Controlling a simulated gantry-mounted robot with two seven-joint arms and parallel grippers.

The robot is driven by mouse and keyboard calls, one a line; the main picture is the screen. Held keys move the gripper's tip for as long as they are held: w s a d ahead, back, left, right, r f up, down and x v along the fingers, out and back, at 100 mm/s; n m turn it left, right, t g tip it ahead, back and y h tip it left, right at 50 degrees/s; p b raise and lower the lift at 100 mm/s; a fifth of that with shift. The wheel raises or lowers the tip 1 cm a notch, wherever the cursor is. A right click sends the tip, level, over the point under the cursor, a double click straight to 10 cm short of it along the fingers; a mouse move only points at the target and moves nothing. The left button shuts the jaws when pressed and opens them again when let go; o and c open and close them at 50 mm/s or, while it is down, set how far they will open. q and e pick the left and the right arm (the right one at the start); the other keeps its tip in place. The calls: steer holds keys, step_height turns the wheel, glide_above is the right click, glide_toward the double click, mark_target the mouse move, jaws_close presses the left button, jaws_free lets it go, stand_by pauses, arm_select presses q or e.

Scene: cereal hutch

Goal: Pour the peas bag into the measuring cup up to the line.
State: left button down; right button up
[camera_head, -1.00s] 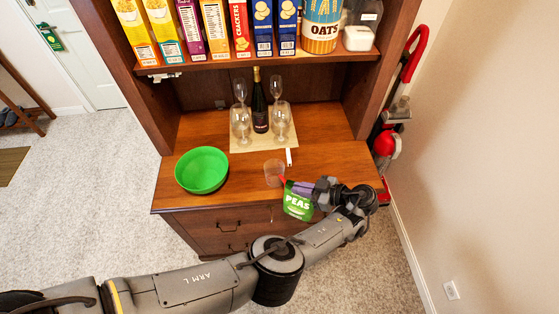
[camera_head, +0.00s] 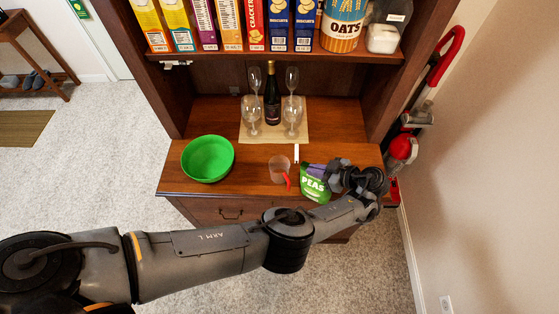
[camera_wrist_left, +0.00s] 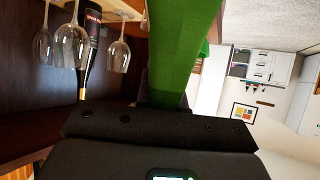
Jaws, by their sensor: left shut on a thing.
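The green peas bag (camera_head: 314,185) is held at the right front of the wooden counter, apart from the cup in the head view. The clear measuring cup (camera_head: 279,167) with a red handle stands on the counter just left of the bag. Its line and any contents are too small to tell. My left gripper (camera_head: 332,177) is shut on the bag's right side. In the left wrist view, the green bag (camera_wrist_left: 183,50) fills the middle, close in front of the gripper. The bag's opening cannot be made out. My right gripper is not in view.
A green bowl (camera_head: 207,159) stands at the counter's left. Wine glasses and a dark bottle (camera_head: 272,100) stand on a mat (camera_head: 262,137) behind the cup. A small white item (camera_head: 296,153) lies near the cup. A shelf (camera_head: 290,58) with cereal boxes hangs above.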

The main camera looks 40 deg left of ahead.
mark_target(304, 168)
arm_select(q)
steer(key=shift+a+r+h+p, duration=0.35)
steer(key=shift+a+h+p, duration=0.35)
steer(key=shift+h+p, duration=0.1)
steer(key=shift+s+a+h+p, duration=0.15)
steer(key=shift+a+h+p, duration=0.25)
steer(key=shift+p, duration=0.4)
steer(key=shift+a+r+p, duration=0.1)
steer(key=shift+p, duration=0.45)
steer(key=a+h+p, duration=0.1)
steer(key=p, duration=0.4)
steer(key=shift+s+a+t+h+p, duration=0.1)
steer(key=shift+a+t+h+p, duration=0.1)
steer(key=shift+t+h+p, duration=0.1)
steer(key=shift+f, duration=0.45)
steer(key=shift+a+h+p, duration=0.3)
steer(key=shift+a+p, duration=0.05)
steer(key=shift+p, duration=0.45)
